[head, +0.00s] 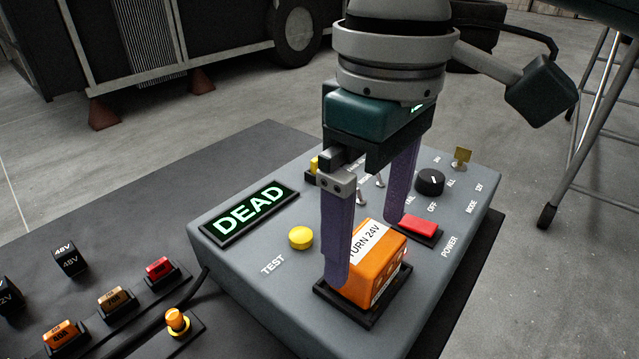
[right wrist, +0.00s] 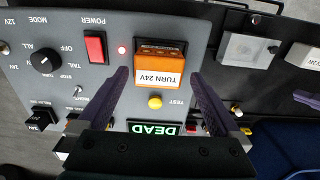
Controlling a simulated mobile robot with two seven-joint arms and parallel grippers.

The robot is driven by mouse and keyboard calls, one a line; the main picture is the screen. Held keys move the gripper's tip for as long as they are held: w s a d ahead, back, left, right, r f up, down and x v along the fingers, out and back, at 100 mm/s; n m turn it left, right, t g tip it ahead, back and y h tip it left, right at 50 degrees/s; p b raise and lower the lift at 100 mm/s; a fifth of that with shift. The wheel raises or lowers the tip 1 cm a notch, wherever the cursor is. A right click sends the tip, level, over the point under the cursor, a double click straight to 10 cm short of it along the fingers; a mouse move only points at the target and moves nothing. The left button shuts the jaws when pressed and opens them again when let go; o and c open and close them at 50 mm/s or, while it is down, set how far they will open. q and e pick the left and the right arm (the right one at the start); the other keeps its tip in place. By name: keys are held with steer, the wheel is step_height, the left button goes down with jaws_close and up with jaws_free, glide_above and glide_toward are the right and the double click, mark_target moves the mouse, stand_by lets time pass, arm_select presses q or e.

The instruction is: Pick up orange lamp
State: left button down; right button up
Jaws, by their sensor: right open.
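The orange lamp (head: 372,262) is a block with a white label reading "TURN 24V". It sits upright in a black socket (head: 345,312) on the grey test box (head: 270,285). My right gripper (head: 364,250) is open, pointing down, with its purple fingers on either side of the lamp. In the right wrist view the lamp (right wrist: 160,66) lies between the fingertips (right wrist: 160,76), with small gaps showing. A purple sliver (right wrist: 307,97) at that view's right edge looks like a finger of my left gripper; its jaws cannot be made out.
A yellow TEST button (head: 301,238), a red power switch (head: 418,227), a black knob (head: 429,182) and a lit "DEAD" display (head: 249,212) surround the lamp on the box. Smaller lamps, such as an orange one (head: 60,335), stand at left. A ladder (head: 590,110) stands at right.

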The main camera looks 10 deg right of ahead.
mark_target(370, 244)
arm_select(q)
steer(key=shift+f, duration=0.2)
arm_select(e)
step_height(370, 244, down, 4)
steer(key=shift+d+r, duration=0.1)
steer(key=shift+d, duration=0.05)
